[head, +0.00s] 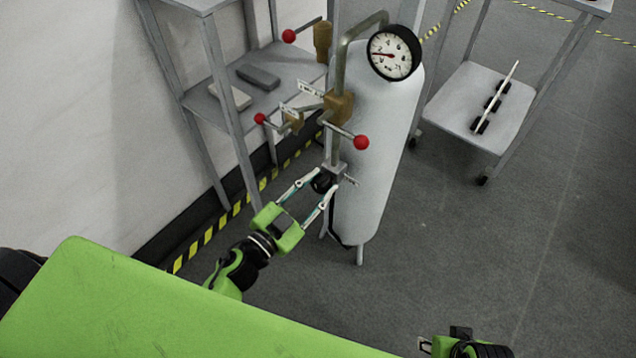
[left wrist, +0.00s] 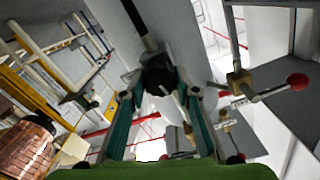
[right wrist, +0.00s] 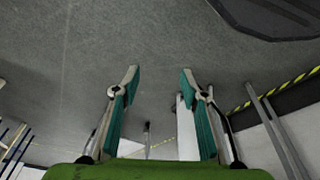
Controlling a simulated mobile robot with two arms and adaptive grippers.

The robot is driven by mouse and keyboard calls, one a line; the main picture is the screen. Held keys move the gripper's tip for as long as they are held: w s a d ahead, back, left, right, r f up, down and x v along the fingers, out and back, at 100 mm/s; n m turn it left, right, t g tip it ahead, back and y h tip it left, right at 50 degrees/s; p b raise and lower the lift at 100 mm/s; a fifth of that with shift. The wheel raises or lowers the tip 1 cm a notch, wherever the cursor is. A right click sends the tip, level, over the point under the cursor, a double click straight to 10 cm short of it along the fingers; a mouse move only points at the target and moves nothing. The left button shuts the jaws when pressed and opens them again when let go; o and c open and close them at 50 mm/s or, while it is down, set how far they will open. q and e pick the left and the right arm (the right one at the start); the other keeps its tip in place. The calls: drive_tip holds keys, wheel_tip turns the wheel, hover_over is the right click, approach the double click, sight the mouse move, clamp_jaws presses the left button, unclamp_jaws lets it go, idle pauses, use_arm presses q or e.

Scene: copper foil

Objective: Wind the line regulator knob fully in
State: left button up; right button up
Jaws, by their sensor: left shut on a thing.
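The line regulator knob (head: 322,182) is black and round. It sits on the front of a small grey regulator body (head: 335,172), low on the pipework before the white tank. My left gripper (head: 324,184) reaches it from the front, with one finger on each side of the knob. In the left wrist view the black knob (left wrist: 158,78) is between the fingertips (left wrist: 158,82), which are closed on it. My right gripper (right wrist: 160,78) is open and empty, facing bare floor, far from the knob. It only partly shows at the head view's bottom edge.
The white tank (head: 375,150) carries a round gauge (head: 394,53). Red-ended levers (head: 361,142) stick out above the knob on brass valves (head: 338,106). A grey shelf (head: 262,90) stands at left, and a cart (head: 478,105) at right.

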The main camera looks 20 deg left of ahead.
use_arm(q)
drive_tip(key=shift+m, duration=1.3)
use_arm(e)
drive_tip(key=shift+f, duration=1)
use_arm(q)
drive_tip(key=o, duration=1.1)
use_arm(e)
drive_tip(key=shift+r, duration=0.1)
use_arm(q)
drive_tip(key=shift+s+a, duration=0.1)
drive_tip(key=shift+s, duration=0.2)
drive_tip(key=v, duration=1.1)
drive_tip(key=shift+s, duration=0.2)
